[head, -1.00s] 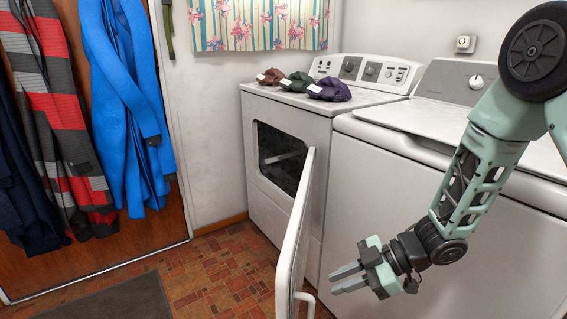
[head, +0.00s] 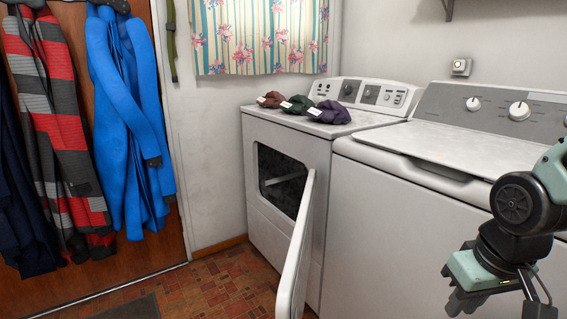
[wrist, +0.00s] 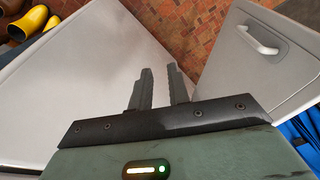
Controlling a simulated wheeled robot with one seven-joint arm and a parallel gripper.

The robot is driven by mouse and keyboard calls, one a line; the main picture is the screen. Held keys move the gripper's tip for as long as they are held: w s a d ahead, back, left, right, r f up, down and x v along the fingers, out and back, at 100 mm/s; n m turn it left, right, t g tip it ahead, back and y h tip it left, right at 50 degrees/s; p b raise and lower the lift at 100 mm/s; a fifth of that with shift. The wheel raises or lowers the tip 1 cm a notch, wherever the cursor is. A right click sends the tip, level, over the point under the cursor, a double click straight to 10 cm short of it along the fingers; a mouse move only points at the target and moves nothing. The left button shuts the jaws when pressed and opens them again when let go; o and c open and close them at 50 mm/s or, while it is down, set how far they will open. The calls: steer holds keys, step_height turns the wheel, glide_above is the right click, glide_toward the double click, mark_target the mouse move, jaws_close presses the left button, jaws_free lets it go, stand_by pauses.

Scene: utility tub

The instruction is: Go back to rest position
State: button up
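The fingers point down past a white machine panel toward the brick-patterned floor. My arm is folded in at the right edge of the head view.
The left dryer (head: 290,150) has its door (head: 298,250) swung open; the door's handle side shows in the wrist view (wrist: 270,60). Brown (head: 271,99), green (head: 297,104) and purple (head: 334,114) cloth bundles lie on top. Yellow boots (wrist: 28,22) stand at the wrist view's upper left.

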steer(key=s+a+r+n+g, duration=0.2)
steer(key=s+a+n, duration=0.5)
steer(key=s+a, duration=0.7)
step_height(320, 180, up, 22)
steer(key=w+p, duration=0.2)
steer(key=p, duration=2)
steer(key=shift+m, duration=0.3)
steer(key=shift+a+f, duration=0.1)
steer(key=shift+a, duration=0.1)
